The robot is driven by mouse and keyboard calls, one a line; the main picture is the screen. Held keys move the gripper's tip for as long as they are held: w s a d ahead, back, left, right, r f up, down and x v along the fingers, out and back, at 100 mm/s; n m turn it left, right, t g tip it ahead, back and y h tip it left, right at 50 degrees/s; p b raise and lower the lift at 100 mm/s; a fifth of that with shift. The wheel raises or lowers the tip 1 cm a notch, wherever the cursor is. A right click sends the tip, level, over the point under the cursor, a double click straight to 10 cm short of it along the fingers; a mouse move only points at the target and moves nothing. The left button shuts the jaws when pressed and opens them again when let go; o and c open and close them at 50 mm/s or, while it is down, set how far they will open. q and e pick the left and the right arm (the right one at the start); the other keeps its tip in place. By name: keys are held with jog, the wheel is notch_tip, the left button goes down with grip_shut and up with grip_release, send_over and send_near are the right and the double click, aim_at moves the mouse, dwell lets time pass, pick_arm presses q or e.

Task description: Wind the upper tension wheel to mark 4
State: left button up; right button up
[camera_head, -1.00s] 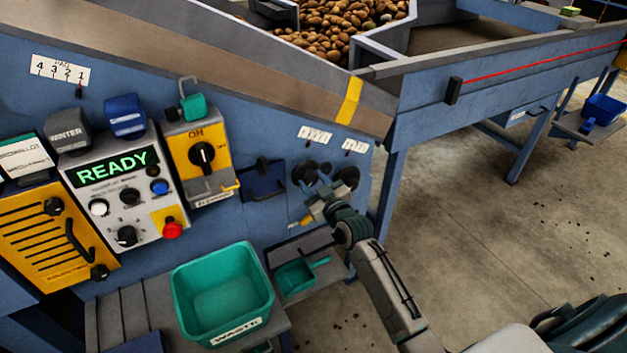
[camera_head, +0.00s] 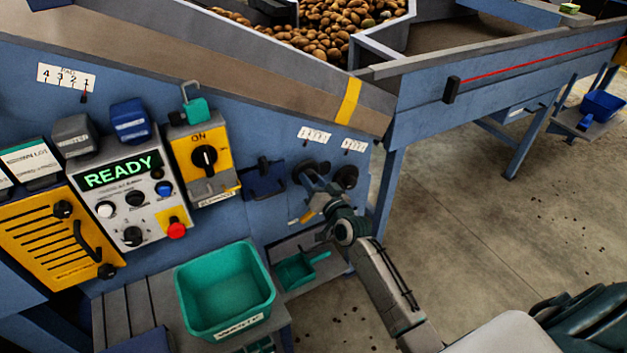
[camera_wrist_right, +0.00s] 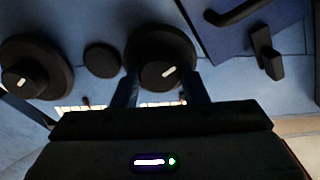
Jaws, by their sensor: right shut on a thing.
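Two black round wheels sit side by side on the blue machine panel. The left wheel (camera_head: 304,172) is a little higher in the head view than the right wheel (camera_head: 346,177). My right gripper (camera_head: 314,186) is at the left wheel. In the right wrist view, my right gripper's fingers (camera_wrist_right: 160,88) are on both sides of the gripped wheel (camera_wrist_right: 160,58), shut on its hub; the other wheel (camera_wrist_right: 35,68) is free. Small white scales (camera_head: 314,134) and (camera_head: 354,145) are above the wheels; their marks are too small to read. My left gripper is out of view.
A blue bracket (camera_head: 262,178) is left of the wheels. A green waste bin (camera_head: 225,292) and a green scoop (camera_head: 297,269) are below. The control box (camera_head: 125,190) reads READY. A scale marked 4 3 2 1 (camera_head: 66,76) has its pointer near 1. Open floor lies right.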

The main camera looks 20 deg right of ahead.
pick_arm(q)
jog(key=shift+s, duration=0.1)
pick_arm(e)
jog(key=shift+m, duration=0.4)
jog(key=o, duration=1)
pick_arm(q)
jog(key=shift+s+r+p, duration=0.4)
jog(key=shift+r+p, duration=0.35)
jog(key=shift+p, duration=0.15)
pick_arm(e)
jog(key=s, duration=1)
jog(key=shift+s+d, duration=0.4)
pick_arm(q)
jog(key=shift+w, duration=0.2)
